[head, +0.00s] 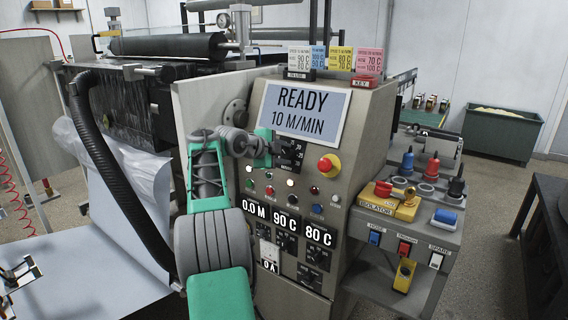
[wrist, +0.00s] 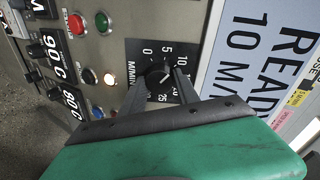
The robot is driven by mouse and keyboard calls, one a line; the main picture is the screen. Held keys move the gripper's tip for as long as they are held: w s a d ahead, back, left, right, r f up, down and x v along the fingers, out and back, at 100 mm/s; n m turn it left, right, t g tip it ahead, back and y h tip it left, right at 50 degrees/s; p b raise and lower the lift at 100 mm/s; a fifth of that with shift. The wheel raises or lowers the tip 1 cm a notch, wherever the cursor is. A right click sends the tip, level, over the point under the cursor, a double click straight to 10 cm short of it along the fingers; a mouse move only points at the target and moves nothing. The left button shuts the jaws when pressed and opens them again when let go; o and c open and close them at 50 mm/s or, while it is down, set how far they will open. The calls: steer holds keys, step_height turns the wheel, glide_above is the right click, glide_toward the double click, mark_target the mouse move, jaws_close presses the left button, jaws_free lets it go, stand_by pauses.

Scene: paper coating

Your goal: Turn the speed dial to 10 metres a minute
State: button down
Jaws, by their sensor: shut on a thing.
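The speed dial (wrist: 158,76) is a black knob on a black scale plate marked M/MIN, seen sideways in the wrist view. Its pale pointer mark seems to lean toward the 10, but it is small. My gripper (wrist: 158,83) has its two dark fingers on either side of the knob, shut on it. In the head view my gripper (head: 274,148) reaches the panel below the display and hides the knob; part of the scale plate (head: 290,152) shows beside it. The display (head: 304,112) reads READY 10 M/MIN.
A red emergency button (head: 328,164) is right of the dial. Lamps and buttons sit below it, then readouts of 0.0 M, 90 C and 80 C (head: 319,234). Cards (head: 341,58) stand on top. A side shelf (head: 420,222) holds the isolator (head: 382,190) and several switches.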

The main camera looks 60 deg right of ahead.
steer(key=shift+m+b, duration=0.6)
steer(key=shift+m, duration=0.2)
steer(key=c, duration=0.9)
jaws_free()
steer(key=v, duration=0.7)
steer(key=shift+a+r, duration=0.25)
steer(key=shift+a, duration=0.05)
